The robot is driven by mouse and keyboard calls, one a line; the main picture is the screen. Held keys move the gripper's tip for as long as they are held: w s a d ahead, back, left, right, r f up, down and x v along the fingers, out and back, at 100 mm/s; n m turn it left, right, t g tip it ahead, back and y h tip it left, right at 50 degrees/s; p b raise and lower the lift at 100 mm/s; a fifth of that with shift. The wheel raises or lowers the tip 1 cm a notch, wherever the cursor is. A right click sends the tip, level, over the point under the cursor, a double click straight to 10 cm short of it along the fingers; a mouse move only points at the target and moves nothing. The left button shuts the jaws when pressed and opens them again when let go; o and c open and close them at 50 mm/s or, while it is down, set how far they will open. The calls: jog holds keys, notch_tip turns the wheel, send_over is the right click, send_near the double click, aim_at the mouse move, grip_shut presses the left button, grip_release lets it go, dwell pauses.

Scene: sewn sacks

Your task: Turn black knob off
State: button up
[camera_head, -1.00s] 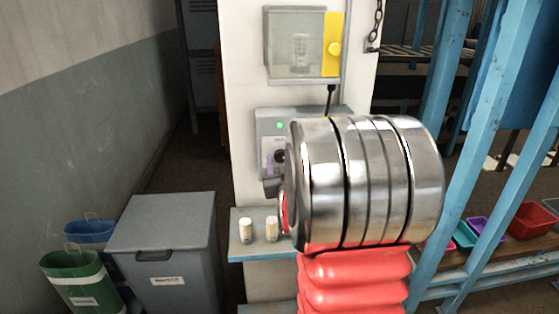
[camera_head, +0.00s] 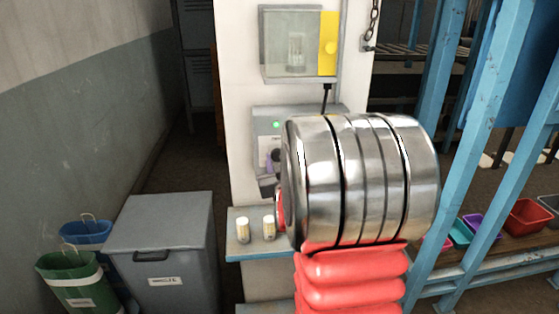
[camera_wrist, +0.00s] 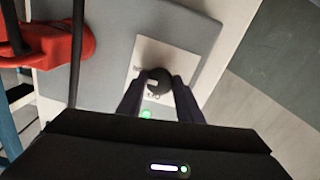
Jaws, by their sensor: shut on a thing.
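The black knob (camera_wrist: 159,81) sits on a pale plate (camera_wrist: 137,65) on the front of a grey box (camera_wrist: 104,38). In the wrist view, the dark fingers of my gripper (camera_wrist: 160,86) are on both sides of the knob, shut on it. A small pale mark shows at the knob's left side; its setting is too small to read. A green light (camera_wrist: 147,114) glows beside the plate. In the head view the grey box (camera_head: 265,118) and its lit green light (camera_head: 276,126) show, but my arm hides most of the gripper and knob.
A clear-fronted box with a yellow strip (camera_head: 329,46) hangs above. Two small pale cylinders (camera_head: 243,229) (camera_head: 269,227) stand on a blue-edged shelf (camera_head: 240,254) below. A grey lidded bin (camera_head: 165,215) is at left; blue posts (camera_head: 480,150) stand at right.

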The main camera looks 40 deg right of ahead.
jog(key=shift+d+n, duration=0.1)
jog(key=shift+n, duration=0.2)
jog(key=n, duration=0.3)
jog(key=shift+n, duration=0.3)
jog(key=n, duration=0.4)
jog(key=shift+s, duration=0.1)
jog(key=n, duration=0.9)
jog(key=shift+f+n, duration=0.1)
jog(key=shift+n, duration=0.2)
jog(key=o, duration=0.7)
jog(key=shift+c, duration=0.2)
jog(key=o, duration=0.4)
